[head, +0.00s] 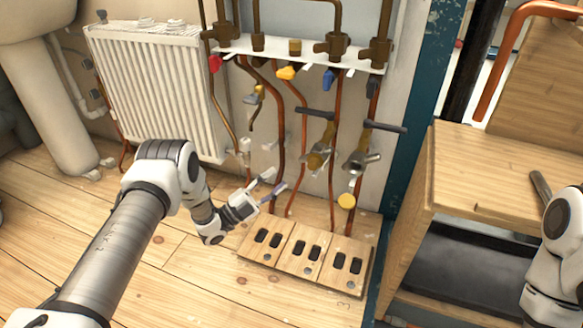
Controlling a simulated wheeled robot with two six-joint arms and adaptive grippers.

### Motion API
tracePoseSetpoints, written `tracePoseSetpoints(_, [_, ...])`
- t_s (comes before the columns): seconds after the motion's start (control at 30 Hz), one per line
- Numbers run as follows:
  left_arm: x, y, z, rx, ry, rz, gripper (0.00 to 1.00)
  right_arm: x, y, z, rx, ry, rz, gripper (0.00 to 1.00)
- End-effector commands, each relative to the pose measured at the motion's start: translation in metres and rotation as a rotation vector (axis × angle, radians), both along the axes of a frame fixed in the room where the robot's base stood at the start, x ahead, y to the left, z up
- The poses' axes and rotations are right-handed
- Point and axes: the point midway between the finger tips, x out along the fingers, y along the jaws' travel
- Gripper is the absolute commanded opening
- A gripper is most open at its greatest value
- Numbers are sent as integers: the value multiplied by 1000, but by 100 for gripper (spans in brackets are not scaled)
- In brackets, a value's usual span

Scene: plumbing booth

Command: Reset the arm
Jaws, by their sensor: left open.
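My left arm reaches in from the lower left. Its gripper (270,186) is open, with nothing between its fingers. It is in front of the copper pipes, above the wooden floor plate (305,258) with dark slots. Only a white and black part of my right arm shows at the lower right edge, and its gripper is out of the picture.
A white radiator (160,85) is on the wall behind my left arm. A white manifold rail (300,52) carries valves with red, yellow and blue handles. A wooden bench (490,175) stands at the right. A white basin pedestal (65,110) is at the left.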

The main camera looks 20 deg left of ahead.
Motion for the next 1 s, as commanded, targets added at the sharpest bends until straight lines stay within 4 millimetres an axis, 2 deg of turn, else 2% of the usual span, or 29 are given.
tracePoseSetpoints(0.2, [-16, 13, -9, -1, 0, -1, 41, 0, 0, 0, 0, 0, 0, 41])
tracePoseSetpoints(0.67, [-15, 13, -4, 0, -2, -1, 41, 0, 0, 3, 0, 0, 0, 41])
tracePoseSetpoints(0.77, [-11, 6, 20, 0, -17, -12, 41, 0, 0, 19, 0, 1, 0, 41])
tracePoseSetpoints(0.9, [-16, -31, 72, -27, 30, -46, 41, -2, 0, 63, 0, 4, 1, 41])
tracePoseSetpoints(0.97, [-23, -51, 80, -34, 158, -13, 41, -3, 0, 85, 0, 6, 3, 41])
tracePoseSetpoints(1.0, [-29, -61, 75, -39, 282, 18, 41, -3, 1, 96, 0, 8, 3, 41])
